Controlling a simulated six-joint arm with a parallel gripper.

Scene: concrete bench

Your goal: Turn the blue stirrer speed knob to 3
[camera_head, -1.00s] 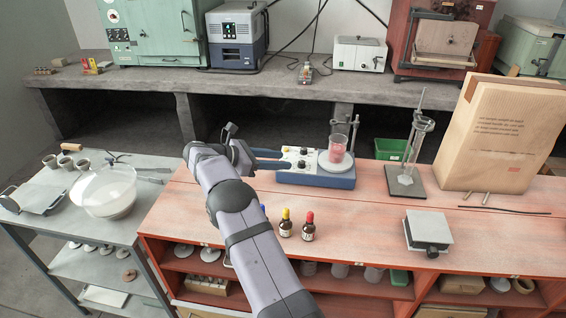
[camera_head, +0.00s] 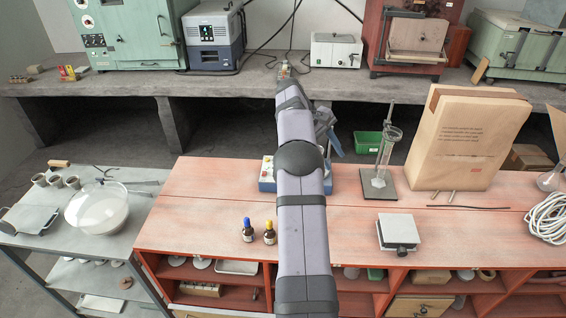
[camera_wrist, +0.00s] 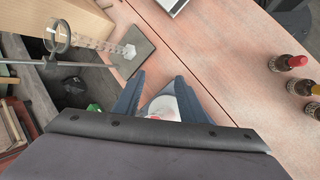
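The blue stirrer (camera_head: 266,184) stands on the red bench in the head view, mostly hidden behind my arm. In the wrist view, the stirrer's pale round plate (camera_wrist: 168,106) shows between and beyond my fingers, with a bit of red at the beaker. My gripper (camera_wrist: 160,92) is open, its two blue fingers apart with nothing seen held. In the head view, its finger (camera_head: 335,143) shows just right of my arm, above the stirrer area.
Dropper bottles (camera_head: 258,231) stand at the bench's front. A small grey-topped box (camera_head: 398,230) sits front right. The bench's left part is clear.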

